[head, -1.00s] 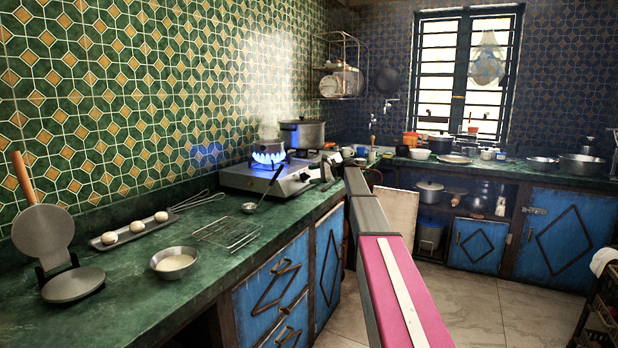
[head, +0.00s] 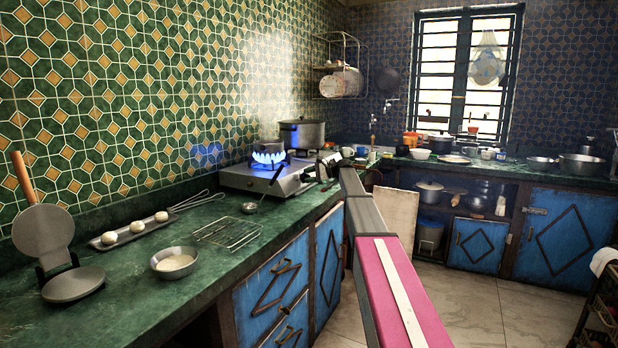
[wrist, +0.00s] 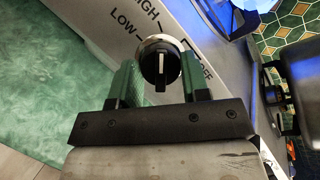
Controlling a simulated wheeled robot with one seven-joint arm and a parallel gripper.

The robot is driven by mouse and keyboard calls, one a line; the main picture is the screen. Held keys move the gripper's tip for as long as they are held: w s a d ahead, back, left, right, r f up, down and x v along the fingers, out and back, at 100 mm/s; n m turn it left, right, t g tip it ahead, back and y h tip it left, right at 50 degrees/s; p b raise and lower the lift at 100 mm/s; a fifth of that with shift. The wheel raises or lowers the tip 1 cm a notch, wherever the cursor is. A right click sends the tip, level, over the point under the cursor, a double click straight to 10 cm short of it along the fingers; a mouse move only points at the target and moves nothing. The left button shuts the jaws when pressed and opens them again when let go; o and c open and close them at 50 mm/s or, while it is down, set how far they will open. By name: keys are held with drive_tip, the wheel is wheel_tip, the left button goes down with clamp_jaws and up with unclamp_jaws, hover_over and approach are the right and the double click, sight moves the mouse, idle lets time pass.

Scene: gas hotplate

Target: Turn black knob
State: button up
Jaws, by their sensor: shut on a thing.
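The black knob (wrist: 160,62) has a silver rim and a raised bar with a white line, upright in the wrist view. It sits on the front panel of the steel gas hotplate (head: 252,178), which also shows in the wrist view (wrist: 205,30). HIGH, LOW and a partly hidden OFF are printed around the knob. My gripper (wrist: 162,75) has one greenish finger on each side of the knob and is shut on it. In the head view, my gripper is small and dark at the hotplate's right end. A blue flame (head: 268,158) burns on the near burner.
A large pot (head: 302,134) stands on the far burner. Open floor lies right of the counter.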

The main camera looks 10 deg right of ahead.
drive_tip(key=n+g, duration=0.1)
drive_tip(key=n, duration=0.4)
drive_tip(key=shift+w+r+g+h, duration=0.1)
drive_tip(key=shift+w+g+h, duration=0.05)
drive_tip(key=shift+g+h, duration=0.2)
drive_tip(key=shift+n+g+h, duration=0.55)
drive_tip(key=shift+n, duration=1.45)
drive_tip(key=o, duration=0.9)
drive_tip(key=shift+r, duration=0.1)
drive_tip(key=v, duration=1)
drive_tip(key=shift+d+r, duration=0.25)
